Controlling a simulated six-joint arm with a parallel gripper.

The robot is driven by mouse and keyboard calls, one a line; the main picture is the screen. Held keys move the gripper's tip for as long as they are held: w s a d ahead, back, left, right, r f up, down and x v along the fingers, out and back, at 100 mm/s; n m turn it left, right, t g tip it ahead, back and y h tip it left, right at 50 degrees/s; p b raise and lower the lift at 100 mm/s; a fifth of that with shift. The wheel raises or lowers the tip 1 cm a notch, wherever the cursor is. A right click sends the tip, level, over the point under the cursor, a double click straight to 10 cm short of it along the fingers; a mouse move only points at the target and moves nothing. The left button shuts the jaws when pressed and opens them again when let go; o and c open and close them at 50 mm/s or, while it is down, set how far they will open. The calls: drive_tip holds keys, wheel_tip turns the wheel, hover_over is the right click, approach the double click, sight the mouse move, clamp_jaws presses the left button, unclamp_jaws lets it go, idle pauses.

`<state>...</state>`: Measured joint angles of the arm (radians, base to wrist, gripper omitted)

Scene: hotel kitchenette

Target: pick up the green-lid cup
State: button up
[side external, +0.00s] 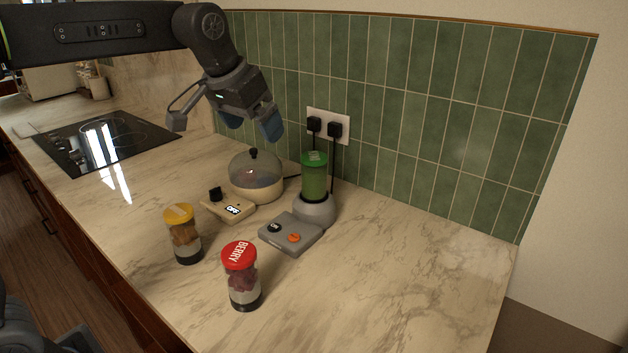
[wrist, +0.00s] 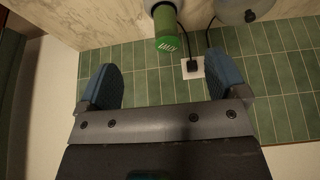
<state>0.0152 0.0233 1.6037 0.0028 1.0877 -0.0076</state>
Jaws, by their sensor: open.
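The green-lid cup (side external: 314,178) stands upright on a grey blender base (side external: 316,210) near the tiled wall in the side view. In the wrist view the green-lid cup (wrist: 166,28) shows at the top centre, beyond my fingertips. My gripper (side external: 222,128) is open and empty, high above the counter and to the left of the cup in the side view. Its two blue-padded fingers (wrist: 166,82) are spread wide in the wrist view, with nothing between them.
A red-lid cup (side external: 243,283) and a yellow-lid cup (side external: 184,240) stand at the front. A grey button box (side external: 290,234) sits before the blender, and a domed cooker (side external: 256,180) is left of it. Plugs (side external: 327,127) hang cords behind. The counter's right side (side external: 420,265) is clear.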

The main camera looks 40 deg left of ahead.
approach(314, 156)
drive_tip(key=r, duration=0.1)
drive_tip(key=x, duration=0.8)
drive_tip(key=shift+s+d+f, duration=0.15)
drive_tip(key=shift+s+d, duration=0.05)
drive_tip(key=shift+d, duration=0.05)
drive_tip(key=shift+a+x, duration=0.15)
drive_tip(key=shift+x, duration=1.15)
drive_tip(key=shift+a+x, duration=0.1)
drive_tip(key=shift+x, duration=1.25)
drive_tip(key=shift+s, duration=0.1)
drive_tip(key=shift+c, duration=0.5)
drive_tip(key=c, duration=1)
drive_tip(key=shift+c, duration=1)
